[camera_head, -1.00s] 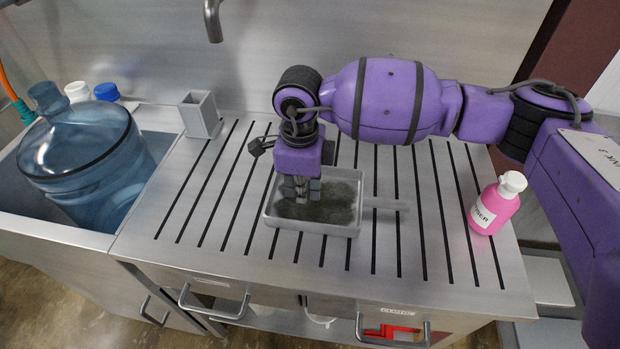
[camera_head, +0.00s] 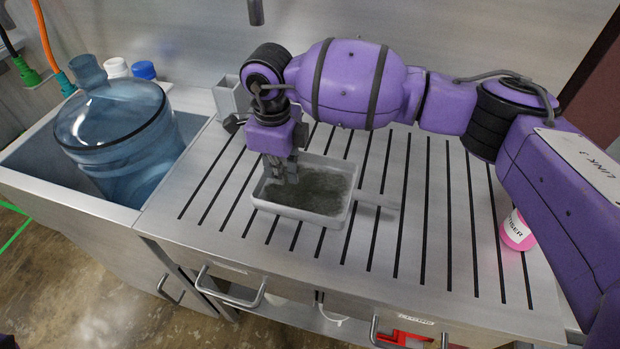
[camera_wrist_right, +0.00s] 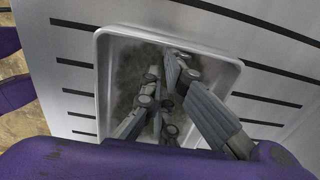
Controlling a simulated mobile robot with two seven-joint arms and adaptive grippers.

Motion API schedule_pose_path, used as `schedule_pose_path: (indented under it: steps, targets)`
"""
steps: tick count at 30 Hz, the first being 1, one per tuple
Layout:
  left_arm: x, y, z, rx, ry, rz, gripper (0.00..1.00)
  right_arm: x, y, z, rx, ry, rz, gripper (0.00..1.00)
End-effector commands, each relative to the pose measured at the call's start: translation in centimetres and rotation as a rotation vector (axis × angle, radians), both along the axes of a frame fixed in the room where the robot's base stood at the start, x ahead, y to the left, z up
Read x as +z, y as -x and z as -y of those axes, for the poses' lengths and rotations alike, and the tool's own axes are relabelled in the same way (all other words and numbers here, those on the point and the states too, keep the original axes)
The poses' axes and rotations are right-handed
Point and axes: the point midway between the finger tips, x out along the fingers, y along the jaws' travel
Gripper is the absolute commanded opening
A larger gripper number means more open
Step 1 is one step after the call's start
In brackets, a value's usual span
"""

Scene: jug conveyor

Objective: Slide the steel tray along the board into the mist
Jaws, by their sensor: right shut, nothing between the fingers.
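The steel tray (camera_head: 345,216), shallow and rectangular with a flat handle to the right, lies on the slotted steel board (camera_head: 435,245). Its floor looks dark, mottled grey-green. My right gripper (camera_head: 283,178) points down into the tray near its left back corner, shut with nothing between its fingers. The right wrist view shows the fingers (camera_wrist_right: 165,100) inside the tray's rim (camera_wrist_right: 101,85); whether they touch a wall is unclear. I see no clear mist over the board. My left gripper is not in view.
A big blue water jug (camera_head: 120,125) stands in the sink at left. A small square steel holder (camera_head: 228,97) stands behind the tray. A pink bottle (camera_head: 516,232) at right is partly hidden by my right arm. The board's left strip is bare.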

Motion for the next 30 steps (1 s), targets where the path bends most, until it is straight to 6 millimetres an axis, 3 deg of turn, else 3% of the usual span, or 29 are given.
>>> schedule_pose_path:
  steps: [3, 10, 23, 30]
  targets:
    - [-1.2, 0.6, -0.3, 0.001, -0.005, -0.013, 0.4, -0.6, -0.9, -3.7, 0.002, -0.001, -0.005, 0.0]
    - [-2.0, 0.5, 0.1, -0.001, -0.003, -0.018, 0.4, -0.4, -2.0, -7.2, 0.0, 0.0, -0.003, 0.0]
    - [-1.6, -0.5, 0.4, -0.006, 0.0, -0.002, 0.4, 0.0, -2.2, -7.5, -0.001, 0.0, 0.0, 0.0]
    - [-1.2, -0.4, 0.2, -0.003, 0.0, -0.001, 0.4, 0.1, -2.4, -6.5, -0.003, 0.002, 0.002, 0.0]
